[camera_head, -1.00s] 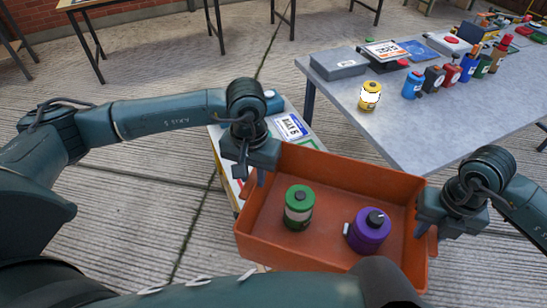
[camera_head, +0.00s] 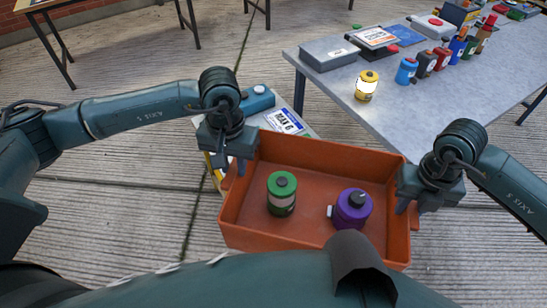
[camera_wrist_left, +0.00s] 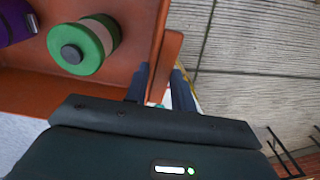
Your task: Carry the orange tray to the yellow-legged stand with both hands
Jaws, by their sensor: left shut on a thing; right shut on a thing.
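The orange tray (camera_head: 310,153) is held between my two grippers in the head view, above the floor. A green bottle (camera_head: 282,193) and a purple bottle (camera_head: 351,210) stand upright inside it. My left gripper (camera_head: 232,165) is shut on the tray's left end; the left wrist view shows its fingers (camera_wrist_left: 155,84) around the rim beside the green bottle (camera_wrist_left: 84,45). My right gripper (camera_head: 408,203) is shut on the tray's right end. A small stand (camera_head: 215,178) with a yellow edge is partly hidden behind the tray and my left gripper; its legs are mostly hidden.
A blue box (camera_head: 258,100) and a printed card (camera_head: 284,122) lie on the stand's top. A grey table (camera_head: 385,110) at the right holds a yellow bottle (camera_head: 367,85), a grey case (camera_head: 329,53) and several coloured bottles.

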